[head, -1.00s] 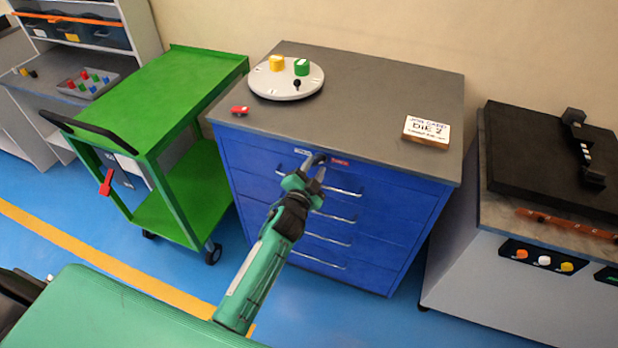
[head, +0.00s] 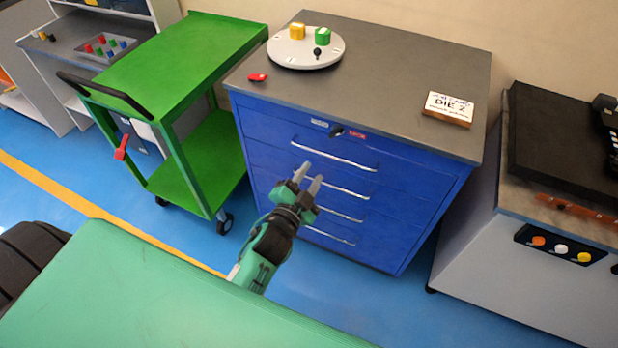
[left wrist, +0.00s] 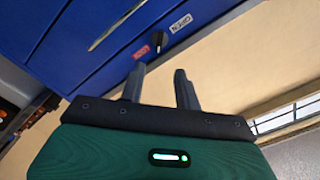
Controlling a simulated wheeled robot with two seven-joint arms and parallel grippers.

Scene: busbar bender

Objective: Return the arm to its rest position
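My left arm comes up from the bottom over my green body in the head view. Its left gripper (head: 310,174) is open, with two spread grey fingers and nothing between them. It hangs in front of the drawers of the blue cabinet (head: 400,213). The dark lock knob (head: 336,131) is on the top drawer front, between a white label and a red label. In the left wrist view the open fingers (left wrist: 158,76) point toward the knob (left wrist: 157,40), with a gap between. My right gripper is not in view.
On the cabinet top are a round grey plate (head: 304,52) with yellow and green blocks, a red piece (head: 258,77) and a DIE 2 card (head: 448,107). A green cart (head: 176,57) stands left, a bending machine (head: 560,225) right. Blue floor (head: 380,300) lies between.

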